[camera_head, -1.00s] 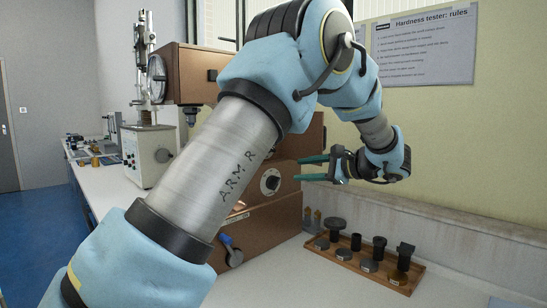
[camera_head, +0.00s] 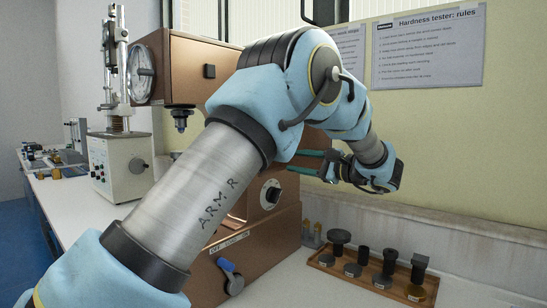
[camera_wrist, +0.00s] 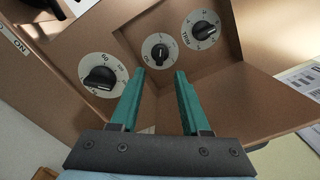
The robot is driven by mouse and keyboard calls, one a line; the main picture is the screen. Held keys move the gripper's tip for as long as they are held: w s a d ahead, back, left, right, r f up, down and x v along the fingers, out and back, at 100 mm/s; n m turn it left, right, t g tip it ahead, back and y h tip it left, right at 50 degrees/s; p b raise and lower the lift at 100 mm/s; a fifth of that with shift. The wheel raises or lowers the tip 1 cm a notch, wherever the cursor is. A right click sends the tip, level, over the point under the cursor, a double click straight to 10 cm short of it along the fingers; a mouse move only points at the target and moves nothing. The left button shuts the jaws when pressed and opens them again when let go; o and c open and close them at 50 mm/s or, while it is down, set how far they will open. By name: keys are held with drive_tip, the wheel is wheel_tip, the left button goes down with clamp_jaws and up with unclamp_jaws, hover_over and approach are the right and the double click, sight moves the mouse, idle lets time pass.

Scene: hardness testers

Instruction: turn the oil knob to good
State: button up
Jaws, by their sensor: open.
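Three black knobs on white round dials show on the brown tester in the wrist view: a larger left knob (camera_wrist: 100,79), a small middle knob (camera_wrist: 158,52) and a right knob (camera_wrist: 204,31). In the head view my gripper (camera_head: 305,163) is beside the tester, above one visible dial knob (camera_head: 271,194). My arm hides the other knobs there.
The brown tester (camera_head: 262,257) has a blue-handled lever (camera_head: 229,272) low on its front. A wooden tray (camera_head: 385,288) with several dark parts stands to the right. A white machine (camera_head: 120,165) stands at left. A wall is close behind my gripper.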

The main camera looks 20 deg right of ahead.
drive_tip(key=p+x, duration=0.1)
drive_tip(key=x, duration=0.7)
drive_tip(key=shift+p, duration=0.35)
drive_tip(key=shift+s, duration=0.1)
clamp_jaws()
